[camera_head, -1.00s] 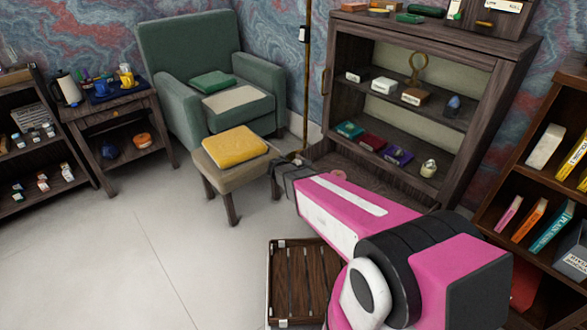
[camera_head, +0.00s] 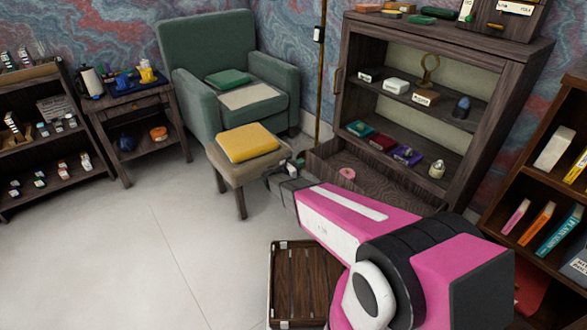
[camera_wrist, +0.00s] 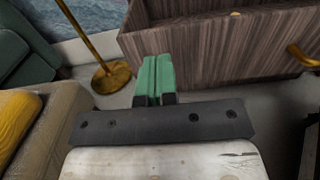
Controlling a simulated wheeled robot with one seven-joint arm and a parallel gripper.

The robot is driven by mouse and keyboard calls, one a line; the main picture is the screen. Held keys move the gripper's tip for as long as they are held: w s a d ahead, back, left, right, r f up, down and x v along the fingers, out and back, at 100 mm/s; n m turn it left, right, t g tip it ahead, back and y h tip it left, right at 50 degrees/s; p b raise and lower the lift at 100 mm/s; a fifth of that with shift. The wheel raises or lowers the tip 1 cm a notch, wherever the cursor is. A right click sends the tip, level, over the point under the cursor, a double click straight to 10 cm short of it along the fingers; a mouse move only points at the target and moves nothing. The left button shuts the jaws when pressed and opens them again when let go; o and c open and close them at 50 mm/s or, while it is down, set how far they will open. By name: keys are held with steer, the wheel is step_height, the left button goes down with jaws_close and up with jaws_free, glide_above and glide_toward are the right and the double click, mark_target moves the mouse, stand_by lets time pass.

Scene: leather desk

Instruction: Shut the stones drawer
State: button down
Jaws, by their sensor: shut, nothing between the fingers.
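The stones drawer (camera_head: 377,190) is the wooden drawer at the foot of the display cabinet (camera_head: 490,110). It stands pulled out, with a small pink ring-shaped thing (camera_head: 346,173) inside. In the wrist view its wooden face (camera_wrist: 220,48) fills the upper right, with a brass handle (camera_wrist: 302,56) at the right edge. My gripper (camera_wrist: 153,78) is shut and empty, its green fingertips overlapping the lower left of that face in the picture. Whether they touch it I cannot tell. My pink arm hides the drawer's near side in the head view.
A lamp stand's round brass base (camera_wrist: 111,77) is left of my fingers. A footstool with a yellow cushion (camera_head: 248,142) stands left of the drawer. A slatted wooden crate (camera_head: 300,285) is on the floor by my arm. Open floor (camera_head: 150,250) lies to the left.

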mark_target(315, 157)
steer(key=shift+x, duration=3.15)
steer(key=x, duration=1.9)
steer(key=shift+s, duration=0.1)
